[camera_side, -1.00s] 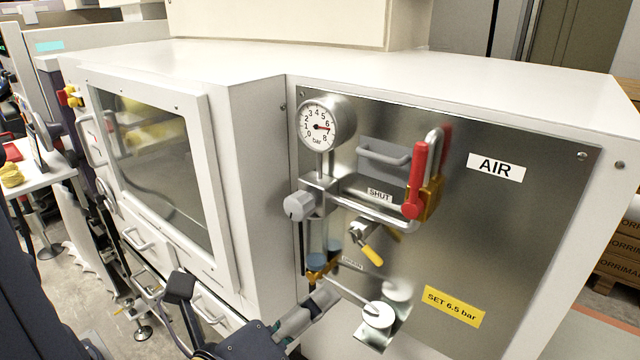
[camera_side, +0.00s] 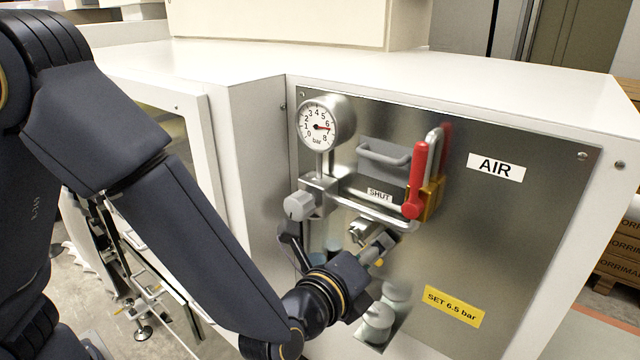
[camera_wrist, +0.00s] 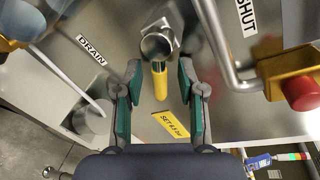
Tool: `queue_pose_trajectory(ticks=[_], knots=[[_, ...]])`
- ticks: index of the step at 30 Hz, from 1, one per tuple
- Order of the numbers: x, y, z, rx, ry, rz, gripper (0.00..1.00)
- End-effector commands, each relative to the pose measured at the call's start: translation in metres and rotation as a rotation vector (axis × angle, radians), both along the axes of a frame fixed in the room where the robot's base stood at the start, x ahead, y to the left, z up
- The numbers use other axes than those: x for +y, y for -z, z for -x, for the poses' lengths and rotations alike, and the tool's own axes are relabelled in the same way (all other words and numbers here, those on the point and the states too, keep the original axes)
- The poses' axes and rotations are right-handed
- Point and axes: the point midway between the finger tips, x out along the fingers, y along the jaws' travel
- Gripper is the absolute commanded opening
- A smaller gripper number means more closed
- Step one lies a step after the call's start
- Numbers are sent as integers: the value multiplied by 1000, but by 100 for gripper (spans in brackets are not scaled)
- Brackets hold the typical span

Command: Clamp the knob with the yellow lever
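The yellow lever (camera_wrist: 160,82) hangs from a round metal fitting (camera_wrist: 157,46) in the wrist view. In the side view the fitting (camera_side: 358,233) is in sight on the steel panel, but my gripper (camera_side: 376,245) covers most of the lever. In the wrist view my gripper (camera_wrist: 160,72) is open, with one green-padded finger on each side of the lever's lower part. I see gaps on both sides; the depth is hard to judge. A grey round knob (camera_side: 299,206) sits left of the fitting, below the gauge, clear of my gripper.
A red lever (camera_side: 417,178) with a brass padlock-like block stands right of the SHUT label (camera_side: 380,195). A curved metal pipe (camera_wrist: 222,55) runs close to my right finger in the wrist view. A yellow pressure label (camera_side: 452,306) is on the open panel at the lower right.

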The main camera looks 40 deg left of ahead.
Motion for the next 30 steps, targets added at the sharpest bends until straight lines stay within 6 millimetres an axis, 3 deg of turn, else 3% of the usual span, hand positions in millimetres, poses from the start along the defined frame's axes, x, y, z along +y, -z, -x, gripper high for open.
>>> queue_pose_trajectory(ticks=[5, 16, 30], knots=[[0, 0, 0, 0, 0, 0, 37], [0, 0, 0, 0, -1, 0, 0], [1, 1, 1, -1, -1, -30, 0]])
